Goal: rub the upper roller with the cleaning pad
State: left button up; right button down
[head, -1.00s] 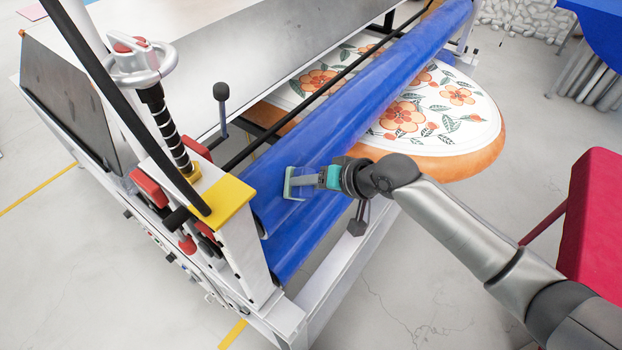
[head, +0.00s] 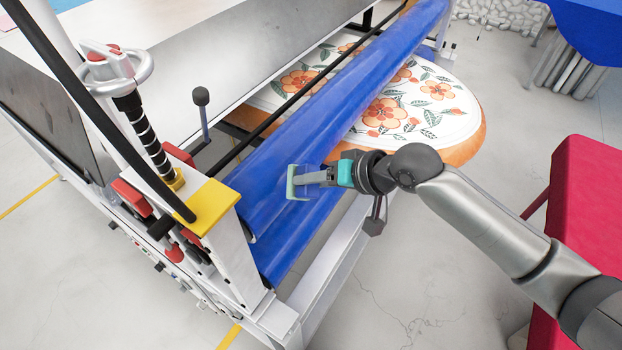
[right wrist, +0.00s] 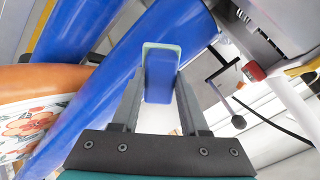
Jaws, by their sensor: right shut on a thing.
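My right gripper (head: 328,176) is shut on the cleaning pad (head: 292,183), a small block with a pale green edge and a blue-looking face. In the right wrist view the pad (right wrist: 161,75) stands between the fingertips (right wrist: 158,100). The upper roller (head: 330,108) is long and blue and runs from the machine's near end to the far right. The pad overlaps its lower front side near the near end, by the lower roller (head: 300,243). I cannot tell whether the pad touches either roller. Blue rollers also fill the right wrist view's left half. My left gripper is not in view.
A floral board (head: 440,98) with an orange rim lies behind the upper roller. The near end frame has a yellow block (head: 210,205) and a handwheel (head: 118,68). A lever (head: 201,98) stands behind the roller. A red-topped table (head: 590,200) is at right.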

jog(key=shift+d, duration=0.1)
jog(key=shift+v, duration=1.45)
jog(key=shift+f, duration=0.1)
